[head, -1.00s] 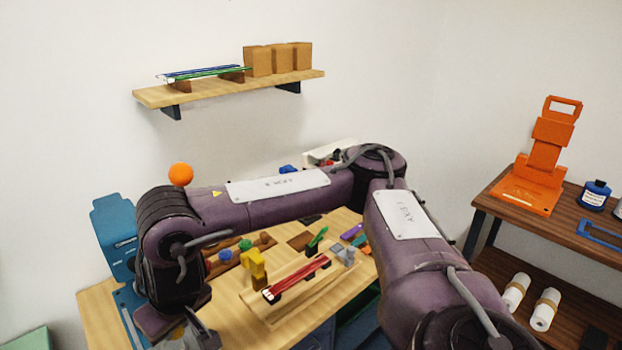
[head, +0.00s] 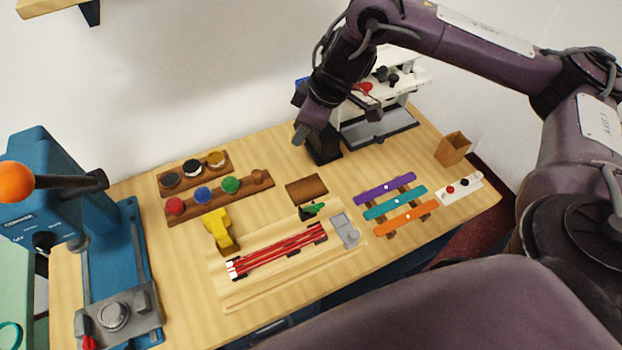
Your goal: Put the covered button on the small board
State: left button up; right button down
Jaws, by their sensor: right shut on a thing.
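My right gripper (head: 312,142) is over the back of the counter, in front of the white machine. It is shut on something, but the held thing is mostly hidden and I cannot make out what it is. A small dark-brown board (head: 306,190) lies flat and bare on the counter, nearer than the gripper. A wooden rack (head: 240,190) to its left holds red (head: 175,205), blue (head: 203,195) and green (head: 230,185) round pieces and a wood-coloured one (head: 259,177). No covered button can be picked out surely. My left gripper is not in view.
A blue press (head: 70,215) stands at left. A yellow tool (head: 220,231) and a long board with red strips (head: 277,251) lie in front. Purple, teal and orange strips (head: 395,203), a white card (head: 462,187) and a wooden box (head: 453,149) are at right.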

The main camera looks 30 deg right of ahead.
jog(key=r+n, duration=0.1)
jog(key=n, duration=0.2)
jog(key=n+g+y+b, duration=0.1)
jog(key=b, duration=0.2)
send_over(305, 188)
jog(key=s+d, duration=0.1)
notch_tip(305, 188, down, 7)
jog(key=f+b, duration=0.1)
jog(key=f, duration=0.3)
jog(key=f+b, duration=0.1)
jog(key=f, duration=0.3)
jog(key=shift+w+d+f, duration=0.1)
jog(key=shift+d+f, duration=0.05)
jog(key=shift+d, duration=0.05)
jog(key=shift+f, duration=2.15)
jog(key=c, duration=1.3)
grip_release()
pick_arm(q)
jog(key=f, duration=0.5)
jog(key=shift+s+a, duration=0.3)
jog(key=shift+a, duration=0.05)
pick_arm(e)
jog(key=shift+r, duration=0.1)
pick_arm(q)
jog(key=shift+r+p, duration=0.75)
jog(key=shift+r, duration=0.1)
pick_arm(e)
jog(key=v, duration=1.2)
jog(key=shift+w+a, duration=0.1)
jog(key=shift+w, duration=0.05)
